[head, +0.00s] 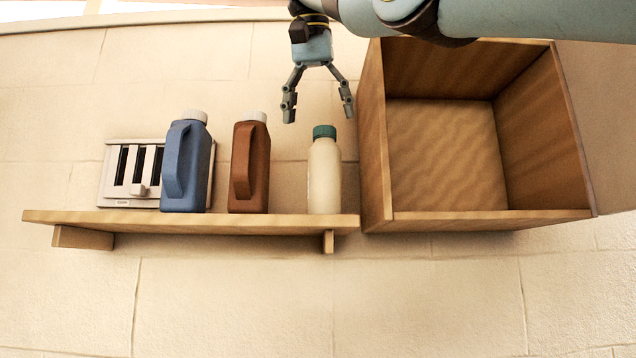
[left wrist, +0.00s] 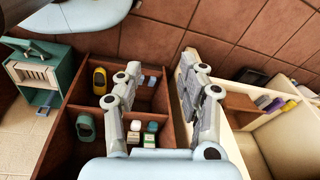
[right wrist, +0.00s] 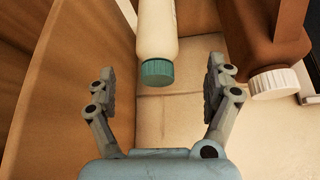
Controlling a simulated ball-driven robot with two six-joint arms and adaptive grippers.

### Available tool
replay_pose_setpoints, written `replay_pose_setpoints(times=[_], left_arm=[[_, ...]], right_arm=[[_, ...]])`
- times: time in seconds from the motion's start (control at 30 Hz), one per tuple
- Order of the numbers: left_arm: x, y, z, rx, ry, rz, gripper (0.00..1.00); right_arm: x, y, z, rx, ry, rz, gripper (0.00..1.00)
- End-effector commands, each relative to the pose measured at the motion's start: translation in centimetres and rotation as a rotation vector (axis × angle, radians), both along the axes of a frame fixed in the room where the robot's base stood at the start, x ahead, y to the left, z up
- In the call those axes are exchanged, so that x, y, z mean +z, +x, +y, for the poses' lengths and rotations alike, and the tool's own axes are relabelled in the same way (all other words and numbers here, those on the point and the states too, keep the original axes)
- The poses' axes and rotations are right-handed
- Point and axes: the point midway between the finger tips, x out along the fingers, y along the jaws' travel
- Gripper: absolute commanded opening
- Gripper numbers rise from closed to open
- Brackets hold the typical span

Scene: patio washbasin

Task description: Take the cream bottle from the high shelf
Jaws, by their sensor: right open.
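The cream bottle (head: 324,175) with a green cap stands upright at the right end of the wooden shelf (head: 280,223). My right gripper (head: 318,108) is open and empty, just above the bottle's cap, fingers pointing down. In the right wrist view the cream bottle (right wrist: 157,30) and its green cap show ahead between the open fingers (right wrist: 158,85), not touching them. My left gripper (left wrist: 160,90) is open in the left wrist view, away from the shelf, over a compartmented box on the floor side; it is not in the head view.
A brown jug (head: 249,165) and a blue jug (head: 187,165) stand left of the bottle, with a white slotted panel (head: 117,176) behind. An open wooden cubby (head: 377,150) borders the bottle's right side. A brown divided box (left wrist: 92,42) with small items lies below my left gripper.

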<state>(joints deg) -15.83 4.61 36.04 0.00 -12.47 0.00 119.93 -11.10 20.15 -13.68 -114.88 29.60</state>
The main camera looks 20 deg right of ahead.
Motion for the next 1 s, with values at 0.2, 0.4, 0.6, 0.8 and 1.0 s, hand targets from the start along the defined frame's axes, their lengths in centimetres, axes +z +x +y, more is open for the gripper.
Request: replay_pose_setpoints(times=[0.2,0.4,0.6,0.8,1.0], left_arm=[[-1.5,-2.7,0.0,0.001,0.000,0.037,0.40],[-2.0,-4.5,-0.1,0.003,-0.001,0.065,0.40],[-2.2,-3.0,-0.1,0.002,-0.002,0.043,0.40],[-1.2,-1.3,-0.1,0.001,-0.002,0.016,0.40],[-1.3,-1.8,-0.1,0.001,-0.001,0.024,0.40]], right_arm=[[-3.6,1.6,-0.9,-0.001,0.000,0.003,0.86],[-5.0,2.4,-1.3,0.000,0.000,0.002,0.86],[-7.8,3.6,-2.0,-0.001,0.001,0.004,0.86],[-8.9,4.2,-2.4,0.000,0.000,0.002,0.86],[-9.1,4.3,-2.4,0.000,0.000,0.001,0.86]])
